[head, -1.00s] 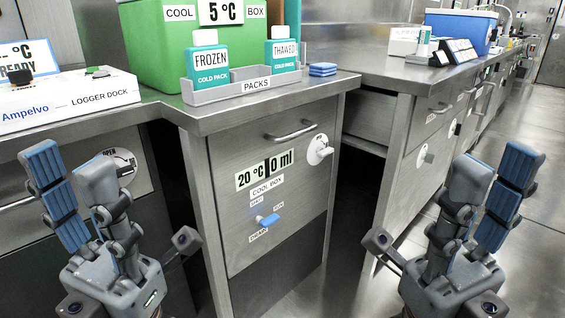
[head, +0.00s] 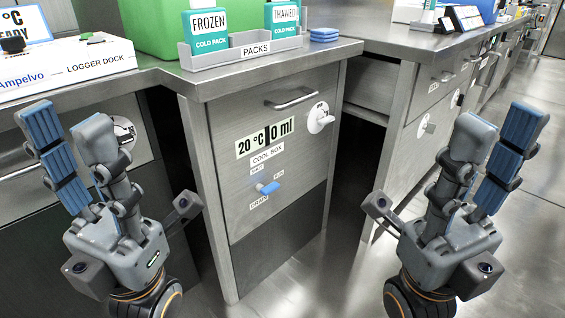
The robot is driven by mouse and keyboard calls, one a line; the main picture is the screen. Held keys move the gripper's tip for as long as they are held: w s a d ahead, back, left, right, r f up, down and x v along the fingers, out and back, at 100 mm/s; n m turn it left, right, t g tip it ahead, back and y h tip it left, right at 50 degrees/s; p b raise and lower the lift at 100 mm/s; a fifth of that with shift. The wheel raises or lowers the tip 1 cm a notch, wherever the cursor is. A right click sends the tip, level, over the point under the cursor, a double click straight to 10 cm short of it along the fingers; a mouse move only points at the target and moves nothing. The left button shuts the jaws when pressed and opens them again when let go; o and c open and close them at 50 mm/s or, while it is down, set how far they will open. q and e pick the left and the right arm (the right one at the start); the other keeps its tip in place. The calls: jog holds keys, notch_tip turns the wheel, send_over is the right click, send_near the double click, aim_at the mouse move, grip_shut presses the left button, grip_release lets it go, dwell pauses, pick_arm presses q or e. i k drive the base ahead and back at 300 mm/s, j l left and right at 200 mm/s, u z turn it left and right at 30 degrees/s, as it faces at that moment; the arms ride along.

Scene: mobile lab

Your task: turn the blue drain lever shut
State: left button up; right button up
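The blue drain lever (head: 267,188) sits on the grey front panel of the cool box cabinet, above the "DRAIN" label (head: 259,203). Its handle points to the right and slightly up. My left gripper (head: 66,124) is open and empty, raised to the left of the cabinet and apart from the lever. My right gripper (head: 498,132) is open and empty, raised to the right, also apart from the lever.
A white knob (head: 320,118) and a metal drawer handle (head: 290,98) stick out above the lever. The counter holds a grey packs tray (head: 243,54) with cold packs and a green box (head: 157,25). Open floor lies at the right (head: 540,230).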

aim_at(274, 185)
jog(key=j+u, duration=0.4)
jog(key=i+j+u, duration=0.1)
jog(key=j+u, duration=0.25)
jog(key=l, duration=0.1)
